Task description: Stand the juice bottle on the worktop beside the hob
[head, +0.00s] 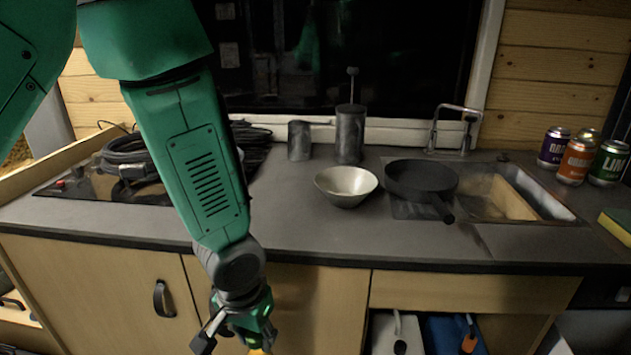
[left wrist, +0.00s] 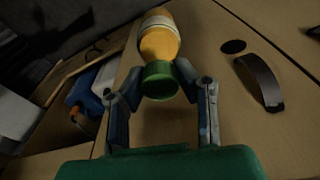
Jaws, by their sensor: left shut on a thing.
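The juice bottle (left wrist: 160,40) is orange with a pale label and a green cap, and it shows between the fingers of my left gripper (left wrist: 160,92) in the left wrist view. My left gripper (head: 240,335) is shut on it, low in front of the cupboard doors and below the worktop edge. In the head view only a small orange-yellow part of the bottle (head: 258,351) shows at the bottom edge. The worktop (head: 290,215) runs across the view. The hob (head: 80,187) is at its left, partly hidden by my left arm. My right gripper is not in view.
A coiled black cable (head: 130,155) lies over the hob. A metal bowl (head: 346,185) and a black pan (head: 422,180) stand mid-worktop, with dark canisters (head: 350,133) behind. The sink (head: 515,195) and several cans (head: 577,160) are at right. The worktop between hob and bowl looks clear.

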